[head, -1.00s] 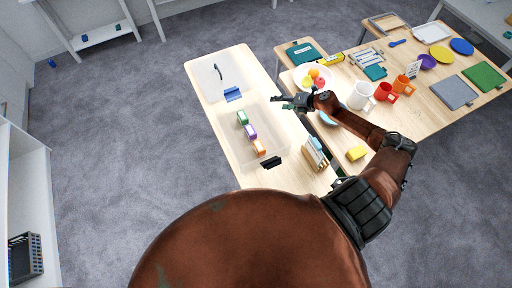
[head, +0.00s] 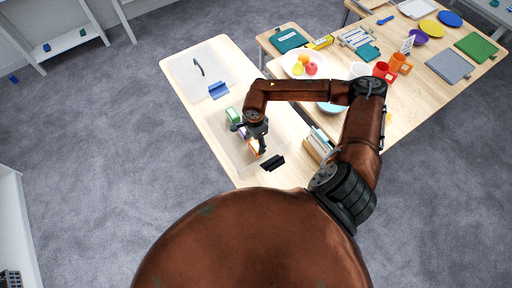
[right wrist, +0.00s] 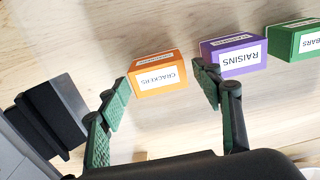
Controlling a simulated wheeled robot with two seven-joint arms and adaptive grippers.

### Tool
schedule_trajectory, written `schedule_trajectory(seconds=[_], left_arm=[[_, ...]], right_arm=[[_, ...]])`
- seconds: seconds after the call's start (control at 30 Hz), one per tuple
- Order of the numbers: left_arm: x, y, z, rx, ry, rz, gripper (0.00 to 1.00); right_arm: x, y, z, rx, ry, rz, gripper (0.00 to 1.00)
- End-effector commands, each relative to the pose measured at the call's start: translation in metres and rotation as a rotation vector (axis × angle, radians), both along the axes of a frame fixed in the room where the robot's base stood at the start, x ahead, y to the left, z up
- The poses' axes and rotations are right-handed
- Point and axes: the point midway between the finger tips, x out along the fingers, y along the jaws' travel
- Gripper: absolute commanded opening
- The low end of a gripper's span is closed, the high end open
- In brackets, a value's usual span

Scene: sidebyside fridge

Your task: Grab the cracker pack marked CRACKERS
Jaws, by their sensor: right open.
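The orange cracker pack (right wrist: 158,74), its label reading CRACKERS upside down, lies between and just ahead of the fingertips in the right wrist view. In the head view it shows as a small orange patch (head: 254,147), partly hidden by my right gripper. My right gripper (right wrist: 164,84) is open, one finger on each side of the pack; I cannot tell whether either touches it. In the head view the right gripper (head: 258,142) points down over the pack. My left gripper is not in view.
A purple RAISINS box (right wrist: 233,54) stands close right of the pack, near the right finger. A green BARS box (right wrist: 295,40) is beyond it. A black holder (right wrist: 50,112) lies left of the left finger. The table's left part, around a blue holder (head: 218,90), is mostly clear.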

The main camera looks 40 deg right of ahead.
Motion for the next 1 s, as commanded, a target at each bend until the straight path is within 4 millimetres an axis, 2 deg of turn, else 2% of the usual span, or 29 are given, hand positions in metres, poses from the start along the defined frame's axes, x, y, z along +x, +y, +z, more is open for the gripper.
schedule_trajectory(seconds=[0.3, 0.53, 1.0], left_arm=[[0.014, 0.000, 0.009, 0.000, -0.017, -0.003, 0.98], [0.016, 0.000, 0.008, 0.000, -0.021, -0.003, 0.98], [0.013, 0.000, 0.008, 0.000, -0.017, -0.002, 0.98]], right_arm=[[-0.004, -0.003, -0.042, 0.002, 0.002, -0.002, 0.59], [-0.003, -0.004, -0.045, 0.001, 0.001, -0.002, 0.59], [-0.003, -0.003, -0.045, 0.002, 0.001, -0.002, 0.28]])
